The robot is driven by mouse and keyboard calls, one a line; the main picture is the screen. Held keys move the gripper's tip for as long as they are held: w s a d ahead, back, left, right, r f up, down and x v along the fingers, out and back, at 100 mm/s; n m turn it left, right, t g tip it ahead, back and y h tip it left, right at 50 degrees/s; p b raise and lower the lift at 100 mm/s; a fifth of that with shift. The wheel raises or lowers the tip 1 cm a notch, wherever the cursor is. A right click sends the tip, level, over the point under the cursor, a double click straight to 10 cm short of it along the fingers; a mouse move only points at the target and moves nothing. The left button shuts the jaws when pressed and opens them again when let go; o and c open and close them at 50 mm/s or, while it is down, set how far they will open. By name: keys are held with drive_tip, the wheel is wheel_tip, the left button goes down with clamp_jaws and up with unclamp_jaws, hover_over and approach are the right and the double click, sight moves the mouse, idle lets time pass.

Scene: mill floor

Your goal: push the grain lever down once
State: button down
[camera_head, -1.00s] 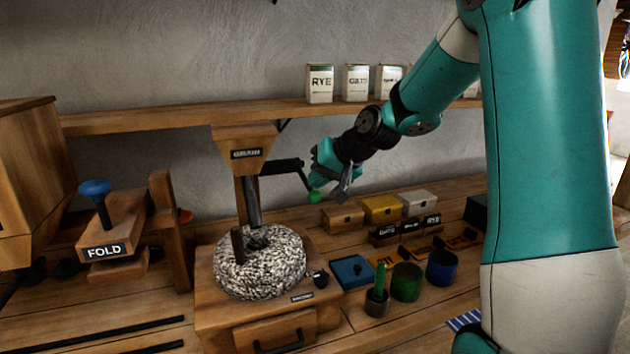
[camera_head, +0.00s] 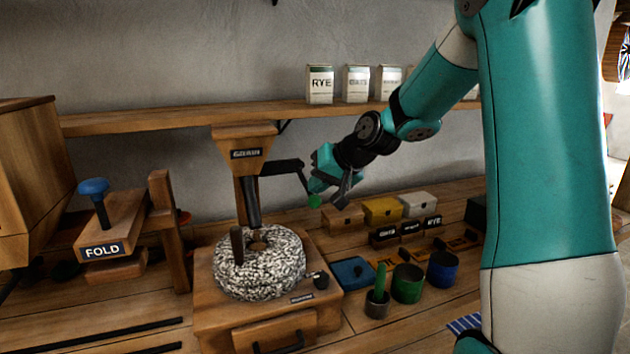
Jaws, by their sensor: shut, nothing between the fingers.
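The grain mill has a wooden hopper labelled GRAIN (camera_head: 245,141) above a speckled round millstone (camera_head: 258,278). The dark grain lever (camera_head: 282,167) reaches out to the right from the hopper, bends down and ends in a green knob (camera_head: 314,201). My gripper (camera_head: 335,198) is shut and empty, pointing down right beside the knob. Its teal and dark parts overlap the lever's end in the picture. I cannot tell whether it touches the lever or the knob.
A FOLD press with a blue knob (camera_head: 93,187) stands at the left. A shelf (camera_head: 180,118) with labelled packets runs behind. Small boxes (camera_head: 382,210), a blue square lid (camera_head: 352,273) and green and blue cups (camera_head: 407,283) stand on the bench to the right.

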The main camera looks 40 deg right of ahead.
idle(0.8)
drive_tip(key=shift+r+p, duration=2.2)
drive_tip(key=shift+r, duration=0.5)
wheel_tip(320, 180, up, 5)
drive_tip(key=p, duration=0.4)
